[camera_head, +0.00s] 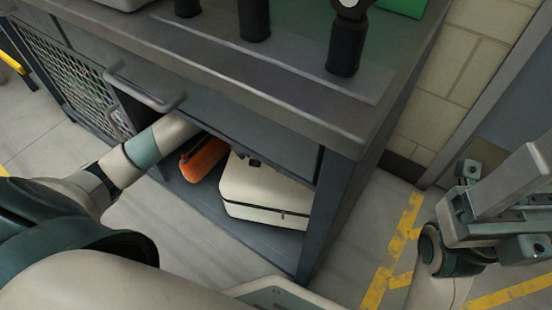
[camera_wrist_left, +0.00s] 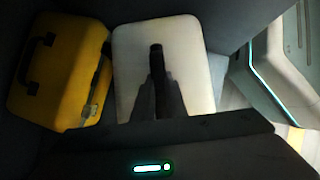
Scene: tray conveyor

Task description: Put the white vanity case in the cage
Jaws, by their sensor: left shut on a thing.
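The white vanity case (camera_head: 262,192) rests in the open lower bay of the grey bench, at the bay's right side. In the left wrist view the white case (camera_wrist_left: 185,65) fills the middle. My left gripper (camera_wrist_left: 157,78) is over it, its dark fingers close together on the black handle (camera_wrist_left: 156,50). In the head view my left arm reaches into the bay and its fingers are hidden. My right gripper (camera_head: 500,208) is at the right edge, away from the bench; its jaw opening is unclear. A mesh panel (camera_head: 75,80), possibly the cage, is on the bench's left part.
An orange case (camera_head: 203,158) stands close left of the white one; it looks yellow in the wrist view (camera_wrist_left: 60,72). The bench top (camera_head: 280,75) overhangs the bay, and a bench leg (camera_head: 328,215) bounds it at right. Yellow-marked floor (camera_head: 395,245) is clear beyond.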

